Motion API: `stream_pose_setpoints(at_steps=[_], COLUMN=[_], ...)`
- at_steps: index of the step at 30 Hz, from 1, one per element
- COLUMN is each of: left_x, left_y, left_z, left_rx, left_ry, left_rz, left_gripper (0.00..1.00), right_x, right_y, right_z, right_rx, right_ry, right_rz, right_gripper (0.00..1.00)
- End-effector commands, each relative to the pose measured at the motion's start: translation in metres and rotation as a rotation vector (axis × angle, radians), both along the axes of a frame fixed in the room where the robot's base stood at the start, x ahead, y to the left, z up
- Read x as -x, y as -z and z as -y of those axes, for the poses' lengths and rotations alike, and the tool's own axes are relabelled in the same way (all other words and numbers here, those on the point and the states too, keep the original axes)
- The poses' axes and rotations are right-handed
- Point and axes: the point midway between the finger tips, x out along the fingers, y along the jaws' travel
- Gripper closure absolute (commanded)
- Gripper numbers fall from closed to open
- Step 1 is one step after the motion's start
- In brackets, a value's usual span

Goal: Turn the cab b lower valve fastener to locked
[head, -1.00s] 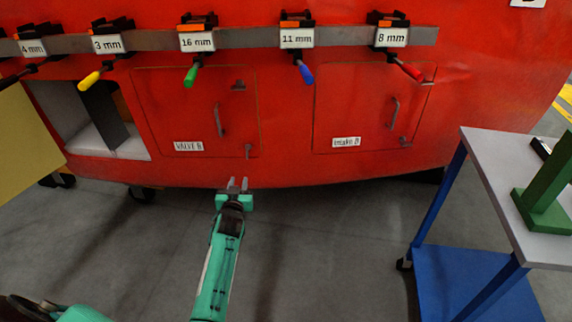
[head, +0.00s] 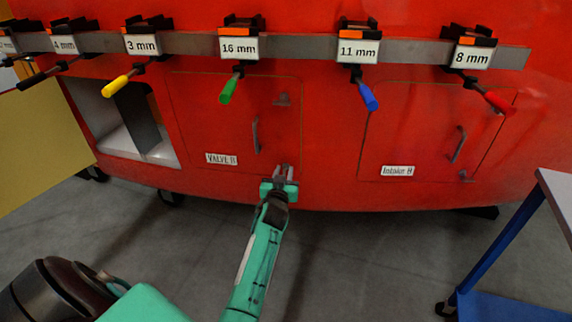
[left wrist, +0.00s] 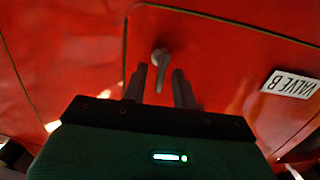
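The red VALVE B panel (head: 200,110) is closed in the train's red side in the head view. Its lower fastener (left wrist: 161,58) is a small grey lever near the panel's corner in the left wrist view. The lever points down toward my gripper in that view. My left gripper (head: 283,170) is at the panel's lower right corner in the head view and hides most of the fastener there. In the left wrist view, the fingers of my left gripper (left wrist: 160,74) are apart, with the lever between their tips; contact cannot be told. My right gripper is not in view.
A grey rail (head: 300,47) above the panel carries several labelled tools with coloured handles. The upper fastener (head: 283,99) and a door handle (head: 256,135) are on the panel. The Intake B panel (head: 415,120) is to the right. A blue-legged cart (head: 500,240) stands at the right.

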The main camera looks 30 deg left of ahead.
Motion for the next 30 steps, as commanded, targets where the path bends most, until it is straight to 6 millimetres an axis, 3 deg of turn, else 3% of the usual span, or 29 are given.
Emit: stream_pose_setpoints(at_steps=[13,18,30], left_x=[0.0000,0.0000,-0.0002], left_y=[0.0000,0.0001,0.0002], left_z=[0.0009,0.0009,0.0014], left_rx=[0.001,0.001,-0.037], left_ry=[-0.002,-0.002,-0.001], left_rz=[0.000,0.000,-0.018], left_gripper=[0.72,1.00,1.00], right_x=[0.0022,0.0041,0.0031], right_y=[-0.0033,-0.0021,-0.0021], right_z=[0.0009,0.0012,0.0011], right_rx=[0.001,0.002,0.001], right_ry=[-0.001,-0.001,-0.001], right_rz=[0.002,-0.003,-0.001], right_gripper=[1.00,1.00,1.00])
